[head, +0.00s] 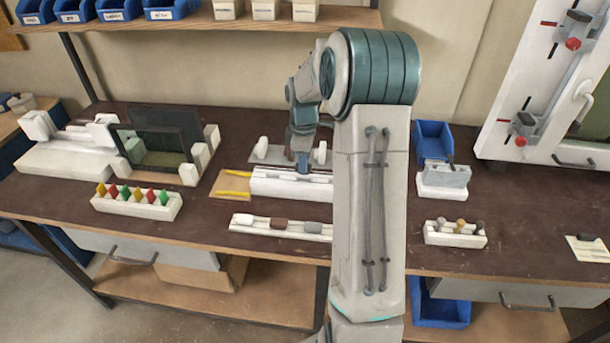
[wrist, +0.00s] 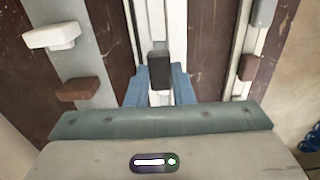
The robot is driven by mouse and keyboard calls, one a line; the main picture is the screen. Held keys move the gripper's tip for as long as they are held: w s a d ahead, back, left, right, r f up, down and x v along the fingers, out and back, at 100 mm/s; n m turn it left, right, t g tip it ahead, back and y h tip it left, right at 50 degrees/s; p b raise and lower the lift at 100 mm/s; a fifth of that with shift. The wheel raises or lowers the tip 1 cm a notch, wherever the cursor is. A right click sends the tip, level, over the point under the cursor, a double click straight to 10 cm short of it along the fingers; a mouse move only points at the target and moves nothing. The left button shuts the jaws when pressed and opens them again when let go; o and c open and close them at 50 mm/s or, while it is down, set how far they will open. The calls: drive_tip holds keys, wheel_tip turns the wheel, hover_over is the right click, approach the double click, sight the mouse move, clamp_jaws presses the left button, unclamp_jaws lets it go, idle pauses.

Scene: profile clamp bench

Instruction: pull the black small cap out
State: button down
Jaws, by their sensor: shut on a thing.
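The black small cap (wrist: 160,71) shows in the wrist view, between the two blue fingers of my gripper (wrist: 160,84). My gripper is shut on it. The cap is in line with a pale profile (wrist: 172,25) running away from it; I cannot tell whether it is still seated. In the head view my gripper (head: 303,163) points down over the white clamp fixture (head: 270,184). My arm hides the fixture's right part, and the cap cannot be made out there.
A white tray (head: 240,224) with white, brown and grey caps lies in front of the fixture. A plate with knobs (head: 263,153) stands behind it. A rack of coloured pegs (head: 137,207) is left; a blue bin (head: 433,139) and a small peg block (head: 454,240) are right.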

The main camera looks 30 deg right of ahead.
drive_tip(key=shift+r+p, duration=2.1)
drive_tip(key=shift+r, duration=1)
